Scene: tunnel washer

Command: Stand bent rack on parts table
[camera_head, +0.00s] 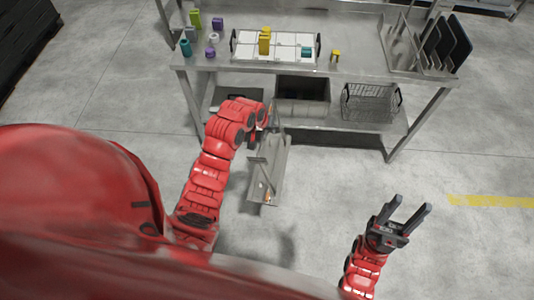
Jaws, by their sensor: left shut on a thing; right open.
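A grey metal rack (270,171) with upright plates hangs in front of the parts table. My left gripper (268,117) is shut on its far end; its fingers are mostly hidden by the red wrist. The rack appears clear of the table, over the floor, its long side running toward me. The parts table (360,66) is a grey metal table with a lower shelf. My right gripper (407,211) is open and empty over the floor at the lower right, well away from the rack and table.
On the tabletop are a white tiled tray (245,47) with a yellow part (265,41), several small coloured parts at the left, and a rack with dark plates (444,47) at the right. The lower shelf holds a grey bin (302,108) and wire basket (371,106).

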